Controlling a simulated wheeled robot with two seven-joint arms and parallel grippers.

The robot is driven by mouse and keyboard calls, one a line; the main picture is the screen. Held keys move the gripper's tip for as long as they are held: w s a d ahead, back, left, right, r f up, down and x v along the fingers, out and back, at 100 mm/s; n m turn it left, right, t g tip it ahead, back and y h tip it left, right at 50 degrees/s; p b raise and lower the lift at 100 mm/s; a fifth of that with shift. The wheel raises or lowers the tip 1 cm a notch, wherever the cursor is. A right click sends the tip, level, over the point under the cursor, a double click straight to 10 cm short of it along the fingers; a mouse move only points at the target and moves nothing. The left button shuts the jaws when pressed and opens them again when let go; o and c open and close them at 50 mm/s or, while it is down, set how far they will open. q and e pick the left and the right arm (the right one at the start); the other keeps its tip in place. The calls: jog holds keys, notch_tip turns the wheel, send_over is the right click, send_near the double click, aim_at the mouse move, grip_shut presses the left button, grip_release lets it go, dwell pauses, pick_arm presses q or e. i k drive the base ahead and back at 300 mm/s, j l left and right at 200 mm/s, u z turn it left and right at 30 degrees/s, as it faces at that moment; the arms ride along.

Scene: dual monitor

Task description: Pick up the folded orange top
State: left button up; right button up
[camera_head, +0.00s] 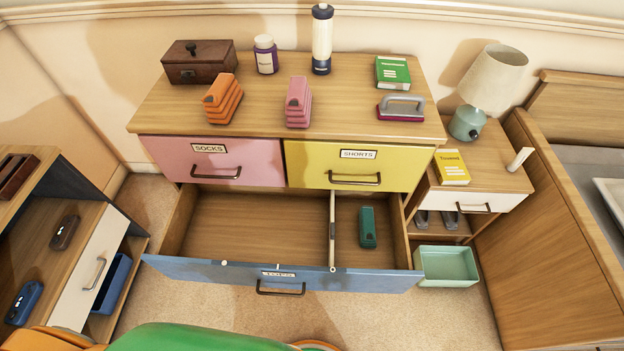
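The folded orange top (222,100) lies on the left part of the wooden dresser top (250,75). It looks like a thick stack of folded layers and sits at a slight slant. A folded pink item (298,103) lies to its right, with a gap between them. Neither of my grippers shows in the head view, so I cannot see how they stand.
A brown box (199,62), jar (265,54), tall bottle (322,40), green book (393,72) and a red-and-grey item (401,108) also stand on the dresser. The open blue-fronted drawer (255,225) juts forward; its right compartment holds a green item (368,227).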

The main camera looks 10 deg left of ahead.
aim_at(221, 100)
jog(key=k+j+z, duration=0.15)
jog(key=j+z, duration=0.15)
jog(key=j, duration=0.15)
jog(key=k+j+z, duration=0.15)
jog(key=j+z, duration=0.15)
jog(key=k+j+z, duration=0.3)
jog(key=j, duration=0.15)
jog(key=i+j, duration=0.05)
